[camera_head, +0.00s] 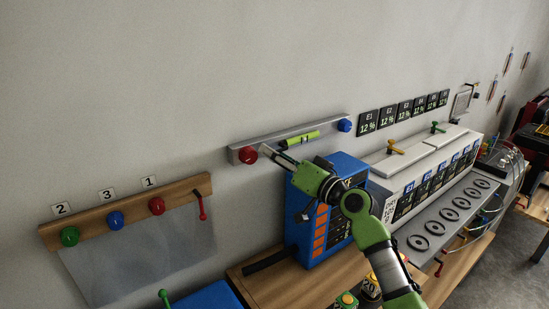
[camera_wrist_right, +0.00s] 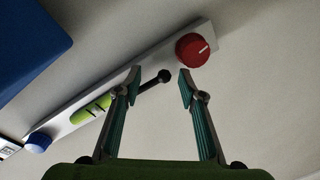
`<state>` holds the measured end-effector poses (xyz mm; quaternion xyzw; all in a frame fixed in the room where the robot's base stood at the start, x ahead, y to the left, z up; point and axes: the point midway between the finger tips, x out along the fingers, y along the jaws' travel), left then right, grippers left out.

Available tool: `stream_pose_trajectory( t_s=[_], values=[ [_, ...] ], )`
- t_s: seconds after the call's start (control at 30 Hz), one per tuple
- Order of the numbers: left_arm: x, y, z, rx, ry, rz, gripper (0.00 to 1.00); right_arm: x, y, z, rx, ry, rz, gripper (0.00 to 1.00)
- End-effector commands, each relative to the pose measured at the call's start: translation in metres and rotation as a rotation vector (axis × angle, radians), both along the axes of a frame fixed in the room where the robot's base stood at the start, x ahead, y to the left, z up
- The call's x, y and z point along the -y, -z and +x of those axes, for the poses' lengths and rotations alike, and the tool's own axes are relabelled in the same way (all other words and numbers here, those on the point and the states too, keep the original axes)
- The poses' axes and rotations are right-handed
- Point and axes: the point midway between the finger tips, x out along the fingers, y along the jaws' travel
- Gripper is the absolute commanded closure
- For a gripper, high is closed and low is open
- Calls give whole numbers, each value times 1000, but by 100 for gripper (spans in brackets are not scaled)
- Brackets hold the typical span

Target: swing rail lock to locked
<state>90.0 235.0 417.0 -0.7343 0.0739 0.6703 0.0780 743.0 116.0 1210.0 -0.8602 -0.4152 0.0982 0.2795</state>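A grey rail (camera_head: 289,138) is fixed on the wall, with a red knob (camera_head: 248,155) at its left end, a blue knob (camera_head: 345,125) at its right end and a yellow-green level vial (camera_head: 299,139). In the right wrist view, a short lever with a black ball end (camera_wrist_right: 163,76) stands out from the rail (camera_wrist_right: 118,94). I take it for the rail lock. My right gripper (camera_wrist_right: 160,83) is open, with the ball end between its fingertips and apart from both. In the head view this gripper (camera_head: 265,152) is at the rail and covers the lever. My left gripper is out of view.
A blue cabinet (camera_head: 343,166) stands close beneath my right arm. A wooden rail (camera_head: 125,211) with coloured knobs and a red lever (camera_head: 201,206) is at the left. A white multi-station machine (camera_head: 426,160) is at the right. The wall above the grey rail is clear.

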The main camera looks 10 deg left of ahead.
Motion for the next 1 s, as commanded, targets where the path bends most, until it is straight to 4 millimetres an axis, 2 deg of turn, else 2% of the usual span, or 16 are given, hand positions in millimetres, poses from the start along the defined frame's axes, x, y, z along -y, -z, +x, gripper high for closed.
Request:
stream_pose_trajectory(
  t_s=[0.47,0.7,0.93,1.0],
  values=[
    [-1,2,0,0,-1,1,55,-1,6,0,28,-2,-34,63],
    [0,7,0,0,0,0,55,1,19,2,191,-2,-204,63],
    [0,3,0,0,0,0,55,6,29,6,378,-2,-391,63],
    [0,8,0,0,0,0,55,16,32,-1,386,-1,-393,63]
  ],
)
